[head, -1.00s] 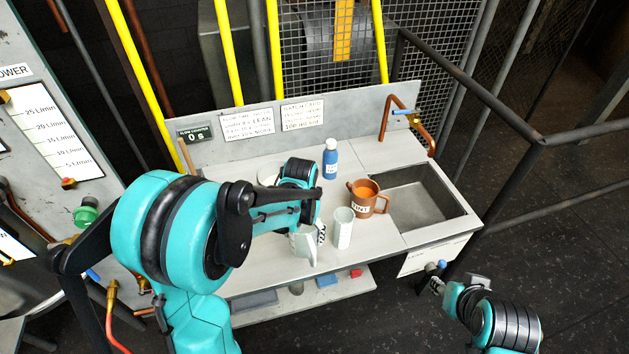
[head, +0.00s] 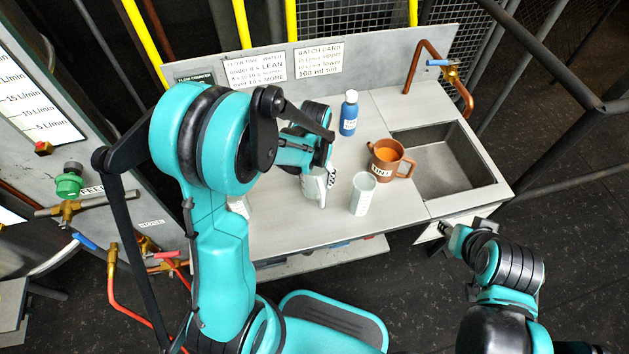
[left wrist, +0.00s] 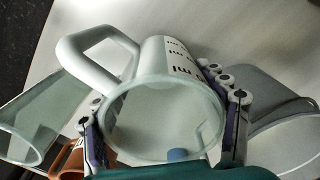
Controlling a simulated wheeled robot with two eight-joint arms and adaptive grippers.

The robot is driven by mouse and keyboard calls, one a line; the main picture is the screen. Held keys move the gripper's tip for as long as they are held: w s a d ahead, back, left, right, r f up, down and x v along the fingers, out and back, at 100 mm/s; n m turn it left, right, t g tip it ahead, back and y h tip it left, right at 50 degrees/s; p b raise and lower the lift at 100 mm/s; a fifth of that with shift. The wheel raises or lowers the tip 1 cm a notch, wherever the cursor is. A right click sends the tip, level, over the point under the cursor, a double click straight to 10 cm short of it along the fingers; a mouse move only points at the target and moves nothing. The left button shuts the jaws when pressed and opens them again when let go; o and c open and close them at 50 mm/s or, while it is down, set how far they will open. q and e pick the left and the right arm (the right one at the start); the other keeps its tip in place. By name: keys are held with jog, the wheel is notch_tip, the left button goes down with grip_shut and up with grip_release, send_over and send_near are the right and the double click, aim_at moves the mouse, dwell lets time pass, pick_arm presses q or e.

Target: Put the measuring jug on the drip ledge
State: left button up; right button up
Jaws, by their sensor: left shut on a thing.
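The measuring jug (head: 313,187) is pale and translucent, with a handle and printed ml marks. My left gripper (head: 322,178) is shut around it over the bench, left of a clear beaker (head: 363,194). In the left wrist view, the jug (left wrist: 172,70) has its open rim toward the camera and its handle at upper left, between the two fingers of my left gripper (left wrist: 165,130). I cannot tell whether its base touches the bench. My right gripper (head: 452,236) is beyond the bench's front right corner; its jaw state is unclear. I cannot identify the drip ledge for certain.
A brown TINT jug (head: 390,160) and a blue bottle (head: 348,113) stand on the bench (head: 290,228). A sink (head: 445,160) is at right, with a copper tap (head: 465,95). A back panel (head: 385,55) carries cards.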

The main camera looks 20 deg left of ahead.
pick_arm(q)
jog(key=shift+f+b, duration=0.3)
jog(key=shift+f, duration=0.85)
jog(key=shift+f, duration=0.2)
jog(key=o, duration=1.2)
jog(key=shift+o, duration=0.2)
